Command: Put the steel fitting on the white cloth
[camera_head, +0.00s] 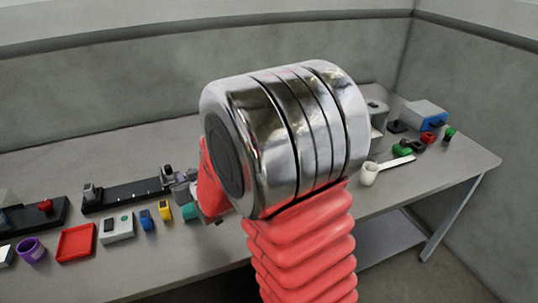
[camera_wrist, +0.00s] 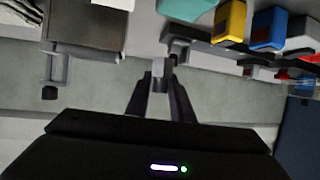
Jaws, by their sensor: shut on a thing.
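My gripper (camera_wrist: 160,98) shows in the wrist view with its two dark fingers closed on a small grey metal piece, the steel fitting (camera_wrist: 159,74). The fitting sits between the fingertips. In the head view my own arm covers the middle, and I cannot make out the fitting clearly there. A pale, ridged thing (camera_wrist: 20,18) at the upper left corner of the wrist view may be the white cloth, but it is cut off by the edge. I cannot pick out the cloth in the head view.
The grey bench (camera_head: 200,270) holds a red tray (camera_head: 76,243), a purple cup (camera_head: 31,250), a black rail (camera_head: 125,194), and small blue (camera_head: 147,220) and yellow (camera_head: 165,210) pieces. A white cup (camera_head: 369,174) and a blue-grey box (camera_head: 424,115) stand at right. A grey block (camera_wrist: 88,25) is left of my gripper.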

